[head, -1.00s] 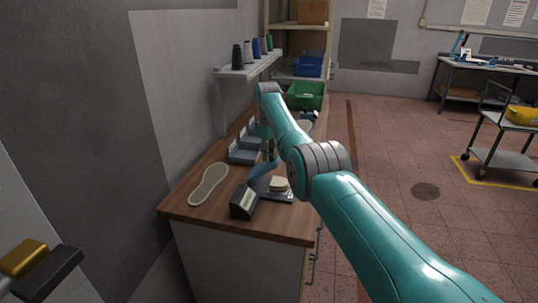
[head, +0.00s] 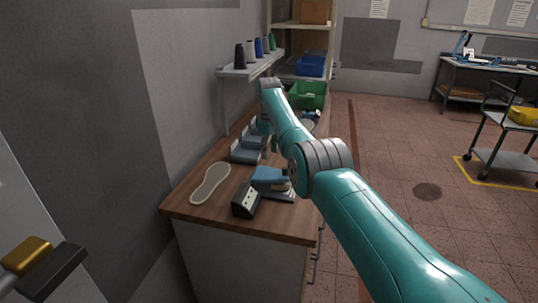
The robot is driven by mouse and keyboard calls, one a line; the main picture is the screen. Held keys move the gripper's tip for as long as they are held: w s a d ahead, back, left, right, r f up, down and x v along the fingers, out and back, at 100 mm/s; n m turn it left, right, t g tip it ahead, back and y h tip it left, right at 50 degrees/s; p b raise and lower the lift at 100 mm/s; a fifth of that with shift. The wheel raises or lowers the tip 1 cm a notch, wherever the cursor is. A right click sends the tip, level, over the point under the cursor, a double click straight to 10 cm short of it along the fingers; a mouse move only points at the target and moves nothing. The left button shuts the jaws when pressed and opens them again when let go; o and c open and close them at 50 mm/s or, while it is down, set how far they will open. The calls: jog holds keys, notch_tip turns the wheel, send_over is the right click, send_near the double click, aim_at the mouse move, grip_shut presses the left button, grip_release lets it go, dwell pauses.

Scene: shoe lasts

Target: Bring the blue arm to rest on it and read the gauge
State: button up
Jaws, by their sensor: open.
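The blue arm (head: 267,175) belongs to a small device on the wooden bench and lies about level. It is over the pale block (head: 280,186) on the dark base (head: 284,196); I cannot tell for sure whether they touch. The dark gauge box (head: 245,201) stands at the near end of the device. Its light face is too small to read. My gripper (head: 266,146) hangs from my teal arm, beyond and above the device. It is open, apart from the blue arm, and its fingertips are hard to make out.
A pale shoe sole (head: 210,184) lies left on the bench (head: 190,211). Grey-blue holders (head: 246,150) stand behind, near the wall. A green bin (head: 308,95) is at the far end. A shelf with thread cones (head: 250,66) overhangs the bench.

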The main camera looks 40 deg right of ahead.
notch_tip(320, 180, up, 10)
jog(key=shift+a, duration=0.3)
jog(key=shift+r, duration=0.1)
dwell(0.4)
jog(key=shift+s, duration=0.1)
